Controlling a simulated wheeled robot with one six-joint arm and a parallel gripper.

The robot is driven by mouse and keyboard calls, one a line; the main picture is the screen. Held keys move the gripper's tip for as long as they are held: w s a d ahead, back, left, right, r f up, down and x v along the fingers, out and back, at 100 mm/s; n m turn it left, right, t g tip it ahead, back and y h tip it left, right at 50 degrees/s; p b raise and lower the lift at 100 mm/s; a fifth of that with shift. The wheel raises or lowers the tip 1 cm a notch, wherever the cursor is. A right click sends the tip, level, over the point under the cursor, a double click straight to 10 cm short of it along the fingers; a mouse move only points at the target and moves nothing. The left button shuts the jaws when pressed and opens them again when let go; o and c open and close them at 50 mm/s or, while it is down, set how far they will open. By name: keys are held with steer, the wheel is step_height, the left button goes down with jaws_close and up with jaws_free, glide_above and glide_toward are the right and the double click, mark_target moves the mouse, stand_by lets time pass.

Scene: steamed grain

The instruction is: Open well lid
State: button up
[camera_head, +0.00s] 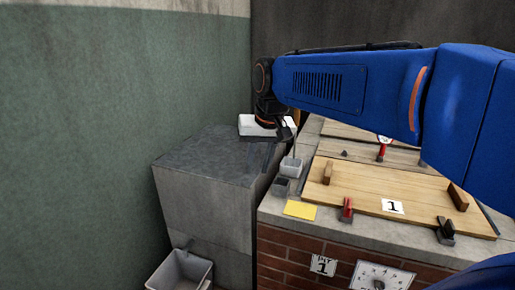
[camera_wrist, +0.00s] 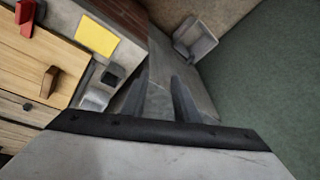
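The wooden well lid (camera_head: 375,185), marked with a white "1" card (camera_head: 392,206), lies flat and shut on the brick-sided block. It has a wooden handle (camera_head: 327,173) near its left end and another (camera_head: 458,197) near its right end. Its left part shows in the wrist view (camera_wrist: 22,62), with one handle (camera_wrist: 48,82). My gripper (camera_head: 269,160) points down over the grey block, left of the lid and apart from it. In the wrist view its two fingers (camera_wrist: 158,88) stand apart with nothing visible between them.
A red clamp (camera_head: 346,210) and a black clamp (camera_head: 445,231) stand at the lid's front edge. A yellow card (camera_head: 300,210) and small grey cups (camera_head: 290,167) lie left of it. Another wooden lid (camera_head: 350,132) lies behind.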

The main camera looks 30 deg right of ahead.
steer(key=w+d+r+m+g, duration=0.1)
steer(key=w+d+r+m, duration=0.2)
steer(key=w, duration=0.4)
steer(key=w+d+r+m, duration=0.1)
steer(key=w+d+r, duration=0.2)
steer(key=w+d, duration=0.25)
steer(key=m+y, duration=0.1)
steer(key=m, duration=0.1)
glide_above(256, 163)
steer(key=shift+g, duration=0.3)
step_height(256, 163, down, 16)
steer(key=shift+d+f, duration=0.1)
steer(key=shift+d, duration=0.05)
jaws_close()
